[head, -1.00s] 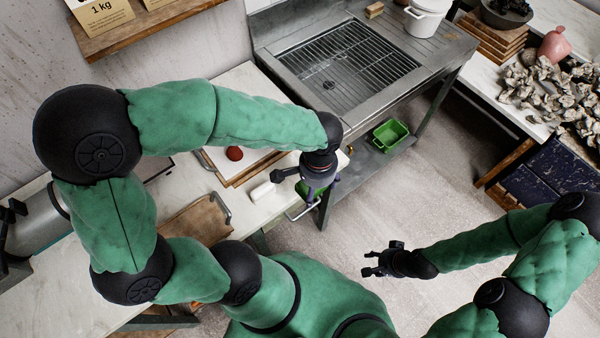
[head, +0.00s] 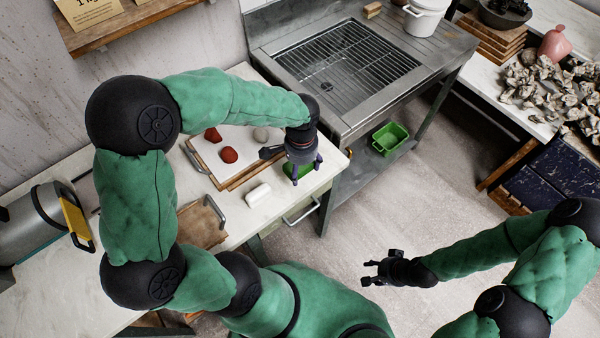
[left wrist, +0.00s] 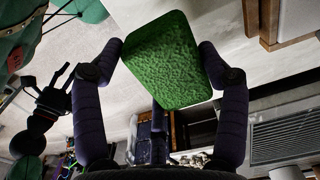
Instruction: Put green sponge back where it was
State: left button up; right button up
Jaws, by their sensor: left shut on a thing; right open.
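The green sponge (left wrist: 167,62) is a rectangular block with a rough face, held between the two purple fingers of my left gripper (left wrist: 168,60) in the left wrist view. In the head view the left gripper (head: 303,165) is over the front right part of the white counter (head: 285,208), with the sponge (head: 298,171) partly hidden under it. I cannot tell whether the sponge touches the counter. My right gripper (head: 372,272) is open and empty over the floor.
A white block (head: 258,194) lies on the counter left of the sponge. A white board (head: 205,155) holds red lumps (head: 229,155) and a grey lump (head: 261,134). A metal sink bench (head: 345,60) stands behind right, with a green tub (head: 390,138) on its lower shelf.

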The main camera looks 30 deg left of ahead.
aim_at(300, 171)
pick_arm(q)
jog(key=shift+w+a+f, duration=0.35)
jog(key=shift+w+f, duration=0.05)
jog(key=shift+f, duration=0.3)
jog(key=f+b, duration=0.1)
jog(key=f, duration=0.1)
jog(key=f+b, duration=0.1)
jog(key=shift+w+a+f, duration=0.2)
jog(key=shift+f, duration=0.15)
jog(key=shift+r, duration=0.1)
jog(key=o, duration=1.1)
jog(key=shift+f, duration=0.2)
notch_tip(300, 171, up, 12)
jog(key=p, duration=0.4)
jog(key=shift+r, duration=0.2)
